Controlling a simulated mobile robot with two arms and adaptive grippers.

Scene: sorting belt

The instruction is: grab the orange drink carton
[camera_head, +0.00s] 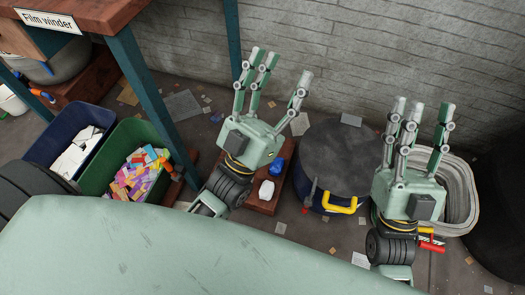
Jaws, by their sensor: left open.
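I cannot make out an orange drink carton in the head view. My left gripper (283,70) is raised in the middle of the view, its fingers spread open and pointing up, with nothing between them. My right gripper (424,108) is raised at the right, its fingers also apart and empty. It hides part of a pale ribbed tub behind it. Neither gripper is seen touching anything.
A dark blue bin (42,149) with white paper and a green bin (124,130) with colourful scraps stand at the left, by a wooden table (100,12). A dark lidded drum (338,155) stands between my grippers. Small litter dots the floor. A brick wall (385,40) closes the back.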

